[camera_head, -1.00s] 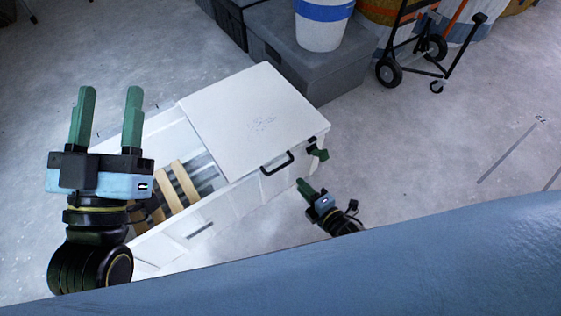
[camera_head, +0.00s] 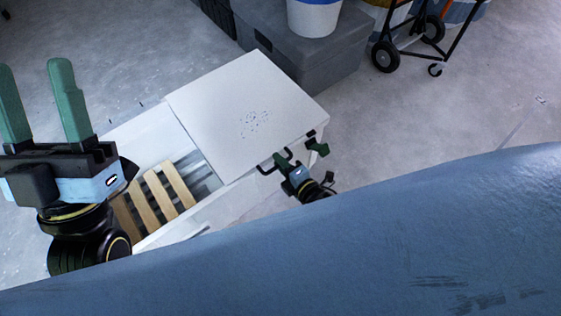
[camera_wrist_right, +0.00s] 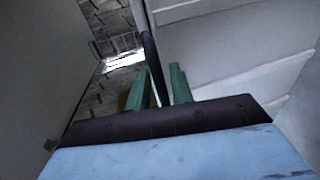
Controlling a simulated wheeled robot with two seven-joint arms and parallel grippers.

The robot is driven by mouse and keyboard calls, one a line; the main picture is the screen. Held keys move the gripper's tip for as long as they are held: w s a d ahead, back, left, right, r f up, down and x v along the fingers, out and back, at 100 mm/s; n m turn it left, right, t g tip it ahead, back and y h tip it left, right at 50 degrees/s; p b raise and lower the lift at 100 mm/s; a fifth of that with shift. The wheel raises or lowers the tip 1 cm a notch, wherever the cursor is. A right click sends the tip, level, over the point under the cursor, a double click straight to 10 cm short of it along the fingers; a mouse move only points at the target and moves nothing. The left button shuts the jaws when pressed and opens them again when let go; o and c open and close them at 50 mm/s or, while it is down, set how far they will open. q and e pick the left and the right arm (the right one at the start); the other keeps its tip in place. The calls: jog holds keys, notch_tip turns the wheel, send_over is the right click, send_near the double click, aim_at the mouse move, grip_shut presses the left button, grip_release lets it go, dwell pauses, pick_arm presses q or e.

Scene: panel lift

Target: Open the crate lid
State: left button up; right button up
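The white crate (camera_head: 150,131) stands on the floor with its flat white lid (camera_head: 240,105) over its right part. The left part is uncovered and shows wooden slats (camera_head: 168,190) inside. A black bar handle (camera_head: 266,168) is on the lid's front edge. My right gripper (camera_head: 284,162) is at this handle. In the right wrist view the dark bar (camera_wrist_right: 150,55) runs between its green fingers (camera_wrist_right: 162,88), which stand apart; contact cannot be told. My left gripper (camera_head: 40,100) is open and empty, raised at the left of the head view.
A dark green piece (camera_head: 318,147) is at the crate's right corner. Grey boxes (camera_head: 325,50) with a white bucket (camera_head: 314,15) stand behind the crate. A hand truck (camera_head: 410,45) is at the back right. Floor to the right is clear.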

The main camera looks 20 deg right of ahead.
grip_shut()
